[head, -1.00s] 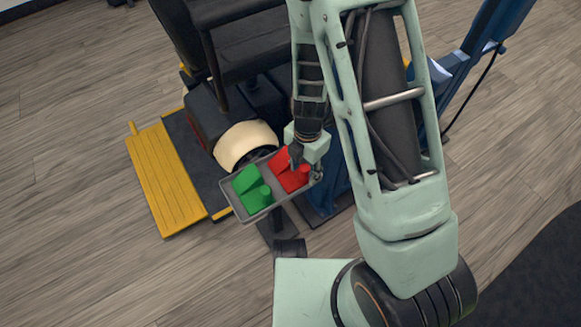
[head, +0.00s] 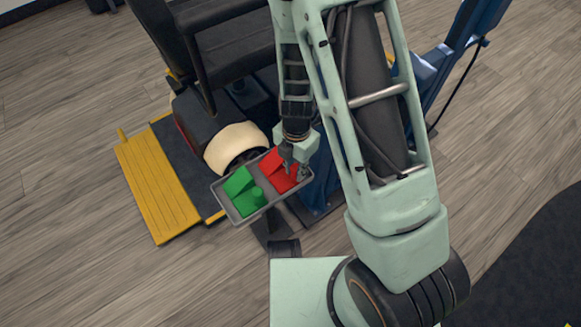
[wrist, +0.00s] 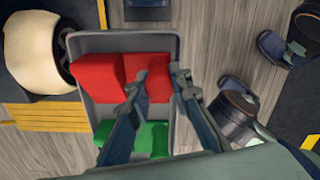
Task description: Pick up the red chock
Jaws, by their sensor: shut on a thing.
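The red chock (head: 279,173) is a wedge lying in one half of a grey two-part tray (head: 263,211). A green chock (head: 239,183) with a round knob lies in the other half. My gripper (head: 294,167) is over the right part of the red chock and hides its knob in the head view. In the wrist view the red chock (wrist: 97,77) shows left of my fingers, and my gripper (wrist: 156,85) is shut on its narrower right part. The chock still appears to be inside the tray. The green chock (wrist: 153,138) is partly behind my fingers.
A scooter with a pale wheel (head: 234,147) and black seat stands just behind the tray. A yellow ramp plate (head: 157,185) lies at left. A blue machine (head: 440,75) stands behind my arm at right. Wood floor is open at lower left.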

